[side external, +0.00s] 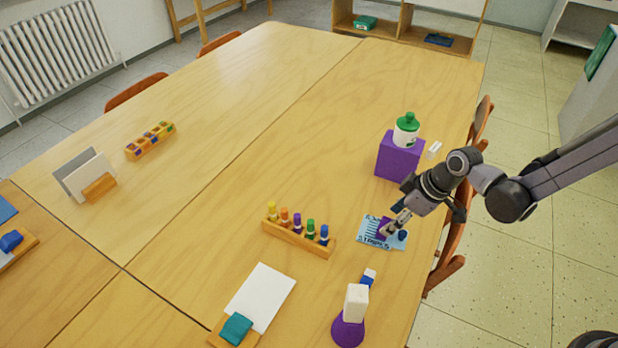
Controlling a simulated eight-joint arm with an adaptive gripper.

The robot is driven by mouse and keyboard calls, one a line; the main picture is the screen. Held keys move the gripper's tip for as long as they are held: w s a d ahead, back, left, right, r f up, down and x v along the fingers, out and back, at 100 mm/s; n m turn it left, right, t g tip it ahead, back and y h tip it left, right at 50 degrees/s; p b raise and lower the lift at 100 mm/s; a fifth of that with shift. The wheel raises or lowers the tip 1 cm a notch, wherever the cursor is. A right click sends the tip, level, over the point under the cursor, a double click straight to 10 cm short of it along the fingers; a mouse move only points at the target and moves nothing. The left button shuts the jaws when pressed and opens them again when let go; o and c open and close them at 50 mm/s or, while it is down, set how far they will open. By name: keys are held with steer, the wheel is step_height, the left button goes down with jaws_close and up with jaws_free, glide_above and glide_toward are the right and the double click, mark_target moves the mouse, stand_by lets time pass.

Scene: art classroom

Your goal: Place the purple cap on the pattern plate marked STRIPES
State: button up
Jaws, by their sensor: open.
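The light blue plate marked STRIPES (368,232) lies flat on the table in front of my arm. A small purple piece, seemingly the purple cap (383,226), is on the plate or just above it, partly hidden by my gripper. A small dark blue piece (402,235) shows at the plate's right side.
A wooden rack (290,240) of several coloured markers stands left of the plate. A purple box (398,160) with a green-capped bottle (406,130) is behind it. A white block on a purple base (347,332) and white paper (262,295) are in front. The table's far middle is clear.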

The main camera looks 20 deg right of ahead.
steer(key=s+d+r+m+t+h, duration=0.1)
steer(key=s+d+r+m+t, duration=0.1)
steer(key=s+d+r+m, duration=0.2)
steer(key=s+d+r+m+t+h, duration=0.2)
steer(key=s+d+r+m, duration=0.3)
steer(key=s+d+r, duration=0.5)
step_height(320, 180, up, 5)
steer(key=shift+d+r, duration=0.1)
steer(key=shift+d, duration=0.35)
